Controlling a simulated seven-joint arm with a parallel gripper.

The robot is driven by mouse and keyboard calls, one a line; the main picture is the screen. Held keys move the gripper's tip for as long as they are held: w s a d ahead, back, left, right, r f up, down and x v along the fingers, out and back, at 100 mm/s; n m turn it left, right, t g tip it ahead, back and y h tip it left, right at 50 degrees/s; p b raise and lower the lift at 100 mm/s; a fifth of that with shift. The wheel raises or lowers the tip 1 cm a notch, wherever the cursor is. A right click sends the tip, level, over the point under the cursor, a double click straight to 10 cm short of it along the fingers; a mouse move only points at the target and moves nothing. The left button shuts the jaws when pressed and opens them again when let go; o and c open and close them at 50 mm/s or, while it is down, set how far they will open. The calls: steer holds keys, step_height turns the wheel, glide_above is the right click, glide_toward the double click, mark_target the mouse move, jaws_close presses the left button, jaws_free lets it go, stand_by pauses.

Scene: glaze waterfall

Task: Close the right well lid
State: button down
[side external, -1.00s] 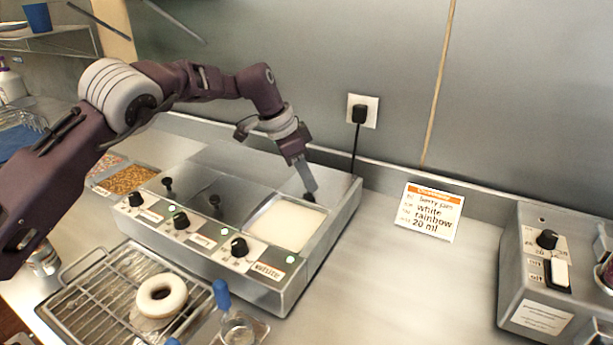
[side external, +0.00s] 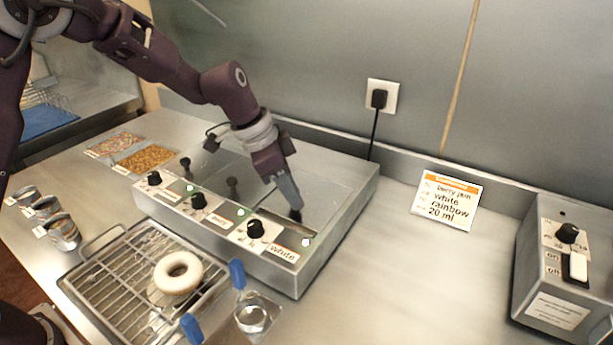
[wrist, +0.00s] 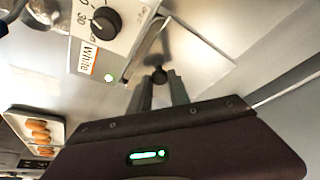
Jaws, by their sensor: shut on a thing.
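The glaze warmer (side external: 335,220) is a long steel box with wells in a row. My gripper (side external: 294,208) points down at the lid's black knob (side external: 296,215). In the wrist view, the knob (wrist: 160,74) sits between my fingertips, and my gripper is shut on it. The other two wells are also covered.
A donut (side external: 178,272) lies on the wire rack (side external: 120,290) in front. An order card (side external: 447,200) and a switch box (side external: 570,265) are at the right. The counter between warmer and box is clear.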

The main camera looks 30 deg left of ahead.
steer(key=shift+s, duration=1.1)
steer(key=c, duration=1.2)
jaws_free()
steer(key=shift+s, duration=0.1)
steer(key=shift+c, duration=0.2)
steer(key=s+a+r+n, duration=0.2)
steer(key=s+a+r, duration=0.2)
steer(key=s+r, duration=0.6)
steer(key=s+a+r+n+t+y, duration=0.1)
steer(key=s+a+n, duration=0.2)
steer(key=s, duration=0.6)
steer(key=s+a+r+n+t+y, duration=0.1)
steer(key=s+n, duration=0.3)
steer(key=s, duration=0.6)
steer(key=shift+a+y, duration=0.6)
steer(key=shift+a, duration=0.3)
